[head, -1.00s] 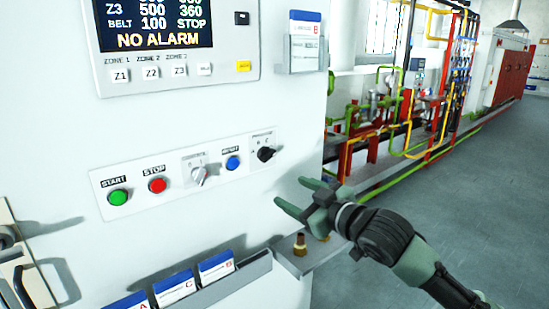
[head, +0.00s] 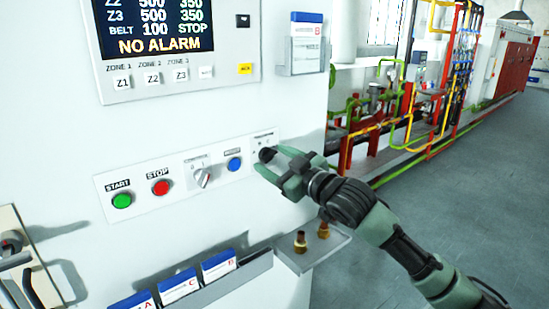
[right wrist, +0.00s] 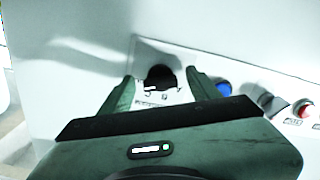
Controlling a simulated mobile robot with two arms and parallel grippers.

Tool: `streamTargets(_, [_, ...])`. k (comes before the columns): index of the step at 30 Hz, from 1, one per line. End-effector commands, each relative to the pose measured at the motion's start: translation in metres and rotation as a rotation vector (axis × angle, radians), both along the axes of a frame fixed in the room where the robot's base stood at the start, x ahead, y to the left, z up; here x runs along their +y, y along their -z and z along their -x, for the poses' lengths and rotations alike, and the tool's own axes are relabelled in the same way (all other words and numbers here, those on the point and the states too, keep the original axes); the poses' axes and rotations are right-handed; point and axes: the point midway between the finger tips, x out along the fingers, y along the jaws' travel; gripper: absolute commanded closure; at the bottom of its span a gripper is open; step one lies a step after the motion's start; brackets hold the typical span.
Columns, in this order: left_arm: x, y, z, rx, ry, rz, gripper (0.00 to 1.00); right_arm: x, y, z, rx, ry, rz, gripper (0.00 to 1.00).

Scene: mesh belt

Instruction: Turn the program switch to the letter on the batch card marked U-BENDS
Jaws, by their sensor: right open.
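The program switch (head: 267,154), a black knob, sits at the right end of the button panel. It also shows in the right wrist view (right wrist: 160,78), where its small letters are too blurred to read. My right gripper (head: 270,161) is open, its fingertips at the panel on either side of the knob; I cannot tell if they touch it. Batch cards lettered A (head: 131,303), C (head: 180,284) and B (head: 218,265) stand in a low rack. Another card with a red B (head: 307,40) is in an upper holder. The cards' headings are too small to read. My left gripper is not in view.
The panel also has a green START button (head: 122,200), a red STOP button (head: 160,187), a grey selector (head: 203,177) and a blue button (head: 234,163) close by. A small shelf (head: 312,250) with brass fittings juts out below my right gripper.

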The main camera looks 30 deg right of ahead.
Motion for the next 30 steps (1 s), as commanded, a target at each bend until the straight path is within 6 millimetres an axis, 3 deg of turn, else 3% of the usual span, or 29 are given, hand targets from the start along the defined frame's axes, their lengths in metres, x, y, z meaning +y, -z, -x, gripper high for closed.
streamTargets(7, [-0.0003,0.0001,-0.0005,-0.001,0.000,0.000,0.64,0.0000,0.0004,-0.0007,0.000,0.000,0.000,0.38])
streamTargets(12, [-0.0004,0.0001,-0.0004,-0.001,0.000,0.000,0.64,-0.0001,0.0004,-0.0006,0.001,0.000,0.000,0.85])
streamTargets(14, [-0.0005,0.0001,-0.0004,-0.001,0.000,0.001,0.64,-0.0001,0.0005,-0.0006,0.001,0.000,0.000,1.00])
streamTargets(23, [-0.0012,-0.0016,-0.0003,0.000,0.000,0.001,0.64,-0.0004,0.0002,-0.0005,-0.001,0.000,0.037,1.00])
streamTargets(30, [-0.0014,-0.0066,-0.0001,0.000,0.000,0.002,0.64,-0.0011,-0.0006,-0.0006,-0.010,0.000,0.172,1.00])
